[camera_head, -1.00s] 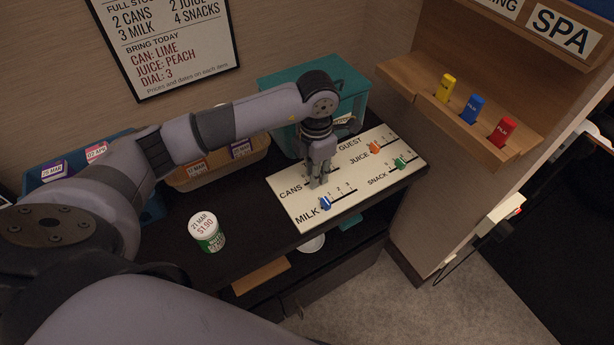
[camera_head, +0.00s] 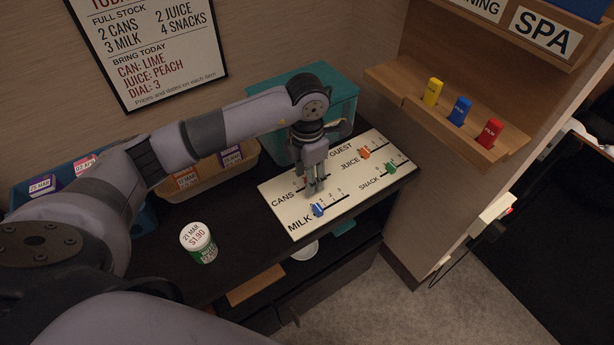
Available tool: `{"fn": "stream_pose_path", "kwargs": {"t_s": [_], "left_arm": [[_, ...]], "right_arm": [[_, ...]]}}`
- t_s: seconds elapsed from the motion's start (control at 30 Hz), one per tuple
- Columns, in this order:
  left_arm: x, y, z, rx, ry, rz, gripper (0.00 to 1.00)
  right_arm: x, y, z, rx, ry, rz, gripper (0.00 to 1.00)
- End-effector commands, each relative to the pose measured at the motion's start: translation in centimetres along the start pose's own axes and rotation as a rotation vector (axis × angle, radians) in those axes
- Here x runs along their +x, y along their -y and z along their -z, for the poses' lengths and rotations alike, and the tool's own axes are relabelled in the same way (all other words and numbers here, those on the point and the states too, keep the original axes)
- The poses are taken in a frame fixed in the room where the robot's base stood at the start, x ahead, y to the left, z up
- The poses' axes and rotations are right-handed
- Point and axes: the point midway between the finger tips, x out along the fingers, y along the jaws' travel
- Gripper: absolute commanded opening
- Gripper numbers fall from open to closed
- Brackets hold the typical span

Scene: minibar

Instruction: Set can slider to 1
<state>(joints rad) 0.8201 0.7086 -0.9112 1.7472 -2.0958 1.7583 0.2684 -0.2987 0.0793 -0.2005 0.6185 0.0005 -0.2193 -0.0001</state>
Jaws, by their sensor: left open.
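The pale slider board (camera_head: 350,180) lies on the dark counter, with rows labelled CANS, MILK, JUICE and SNACK. My left gripper (camera_head: 315,190) points down at the CANS row, right of its label. Its fingers are open and hide the can slider and most of that row's scale. Whether they touch the slider cannot be seen. The blue milk slider (camera_head: 318,210) is just in front of the fingers. The orange juice slider (camera_head: 364,154) and green snack slider (camera_head: 391,168) are farther right. My right gripper is not in view.
A teal box (camera_head: 345,100) stands behind the board. A tan bin (camera_head: 215,172) and a white-and-green tub (camera_head: 198,242) are to its left. A wooden shelf (camera_head: 415,105) with yellow, blue and red items is at right. A wall poster lists stock.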

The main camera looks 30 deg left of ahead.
Motion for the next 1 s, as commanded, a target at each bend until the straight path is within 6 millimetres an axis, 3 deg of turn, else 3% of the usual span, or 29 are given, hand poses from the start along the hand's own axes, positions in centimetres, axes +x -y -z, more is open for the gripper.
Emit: {"fn": "stream_pose_path", "kwargs": {"t_s": [0.3, 0.5, 0.7, 1.0], "left_arm": [[-6.6, -0.1, -0.1, 0.0, 0.005, -0.003, 0.42], [-9.8, -0.1, 0.0, 0.0, 0.002, -0.002, 0.42], [-11.1, 0.0, 0.0, -0.001, 0.0, -0.001, 0.42], [-11.2, 0.0, 0.0, 0.0, 0.0, 0.0, 0.42]], "right_arm": [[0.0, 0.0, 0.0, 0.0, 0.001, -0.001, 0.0], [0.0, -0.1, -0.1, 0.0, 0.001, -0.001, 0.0], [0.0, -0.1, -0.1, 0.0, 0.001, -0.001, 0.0], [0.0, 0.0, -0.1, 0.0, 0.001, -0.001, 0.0]]}}
